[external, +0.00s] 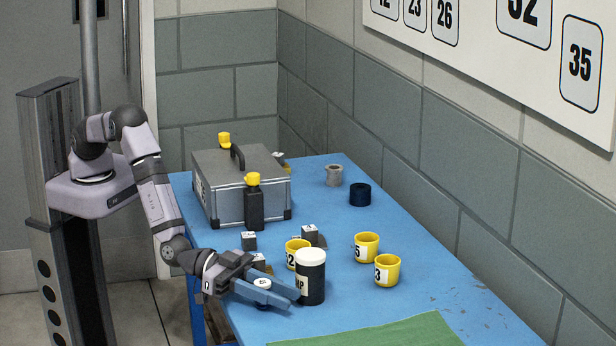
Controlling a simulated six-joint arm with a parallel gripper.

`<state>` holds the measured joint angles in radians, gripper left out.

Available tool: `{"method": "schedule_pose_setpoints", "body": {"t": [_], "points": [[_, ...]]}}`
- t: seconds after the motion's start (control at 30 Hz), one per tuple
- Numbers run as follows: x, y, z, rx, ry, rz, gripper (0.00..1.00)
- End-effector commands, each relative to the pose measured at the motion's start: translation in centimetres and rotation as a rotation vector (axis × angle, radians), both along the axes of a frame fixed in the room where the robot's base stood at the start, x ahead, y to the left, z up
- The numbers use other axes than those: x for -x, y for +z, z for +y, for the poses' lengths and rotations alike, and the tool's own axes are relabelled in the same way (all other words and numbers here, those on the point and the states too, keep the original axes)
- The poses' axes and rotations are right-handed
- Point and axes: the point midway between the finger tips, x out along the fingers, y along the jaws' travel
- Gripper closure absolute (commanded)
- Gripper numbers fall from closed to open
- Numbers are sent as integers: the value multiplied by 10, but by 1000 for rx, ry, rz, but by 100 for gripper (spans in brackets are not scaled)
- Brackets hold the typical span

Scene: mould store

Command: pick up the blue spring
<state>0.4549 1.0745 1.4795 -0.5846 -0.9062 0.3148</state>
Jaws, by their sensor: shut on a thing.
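My gripper (282,287) is low over the near left part of the blue table, its long blue-grey fingers pointing right. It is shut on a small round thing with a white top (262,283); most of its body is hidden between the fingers. I cannot make out a blue spring for certain.
A dark jar with a white lid (311,276) stands close by the fingertips. Yellow numbered cups (387,271) stand to its right. A grey metal case (216,200) and a dark yellow-capped bottle (254,207) are behind. A grey spool (334,175) is farther back. A green mat (390,333) lies in front.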

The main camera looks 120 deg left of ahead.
Motion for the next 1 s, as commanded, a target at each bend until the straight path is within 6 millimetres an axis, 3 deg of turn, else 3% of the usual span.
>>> {"method": "schedule_pose_setpoints", "body": {"t": [0.27, 0.8, 1.0], "points": [[0, 29, 0, 3, 0, -4, 97], [0, 135, 0, 3, 0, -4, 97], [0, 162, 0, 2, 0, -3, 97]]}}
